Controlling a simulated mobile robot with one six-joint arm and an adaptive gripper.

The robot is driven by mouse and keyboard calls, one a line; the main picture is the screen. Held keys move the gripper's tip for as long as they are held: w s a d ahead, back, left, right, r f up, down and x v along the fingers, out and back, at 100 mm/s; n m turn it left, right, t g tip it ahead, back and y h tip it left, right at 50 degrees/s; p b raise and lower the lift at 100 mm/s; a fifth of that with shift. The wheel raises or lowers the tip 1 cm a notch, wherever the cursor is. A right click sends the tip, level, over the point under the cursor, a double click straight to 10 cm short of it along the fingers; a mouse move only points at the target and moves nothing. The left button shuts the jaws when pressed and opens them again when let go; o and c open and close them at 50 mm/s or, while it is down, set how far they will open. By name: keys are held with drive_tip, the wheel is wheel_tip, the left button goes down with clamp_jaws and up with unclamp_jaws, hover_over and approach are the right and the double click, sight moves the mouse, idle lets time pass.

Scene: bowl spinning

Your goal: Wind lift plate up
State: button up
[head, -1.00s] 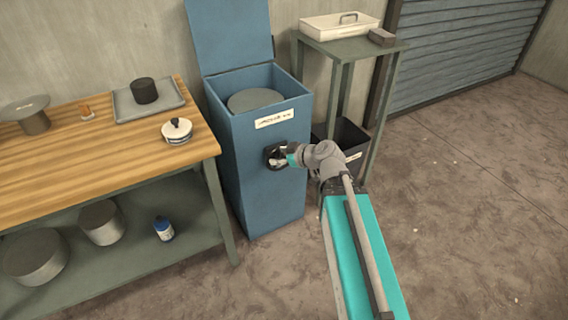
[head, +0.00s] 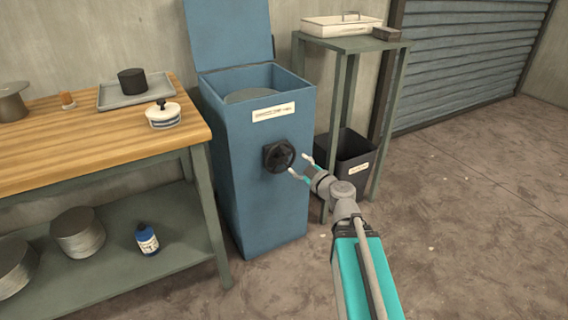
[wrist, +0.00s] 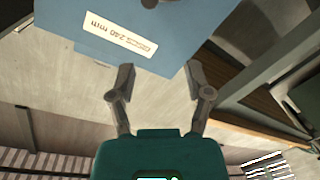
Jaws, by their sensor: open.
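A tall blue bin (head: 262,200) with its lid up stands in the middle of the head view. The round grey lift plate (head: 250,96) shows inside its open top, below the rim and partly hidden by the front wall. A black round knob (head: 279,156) sits on the bin's front, below a white label (head: 273,112). My gripper (head: 299,165) is open and empty, just right of the knob and apart from it. In the wrist view my gripper (wrist: 160,68) has its fingers spread, with the upside-down label (wrist: 120,36) beyond; a dark bit of the knob (wrist: 150,3) shows at the top edge.
A wooden-topped bench (head: 80,150) stands close on the left, with a tray (head: 148,93) and a white lidded pot (head: 163,115). A green-grey stand (head: 355,44) and a dark waste bin (head: 350,155) are on the right. The floor at right is clear.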

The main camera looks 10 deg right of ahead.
sight(284, 149)
drive_tip(key=shift+w+d+f+t+h+b, duration=0.1)
drive_tip(key=shift+d+f+t+h+b, duration=0.15)
drive_tip(key=shift+d+f+b, duration=0.35)
drive_tip(key=shift+w+d+f+t+h+b, duration=0.1)
drive_tip(key=shift+d+f+t+h+b, duration=0.2)
drive_tip(key=shift+f+b, duration=0.45)
drive_tip(key=shift+w, duration=0.15)
drive_tip(key=x, duration=1.3)
drive_tip(key=shift+w+a+f, duration=0.15)
drive_tip(key=shift+w, duration=0.05)
clamp_jaws()
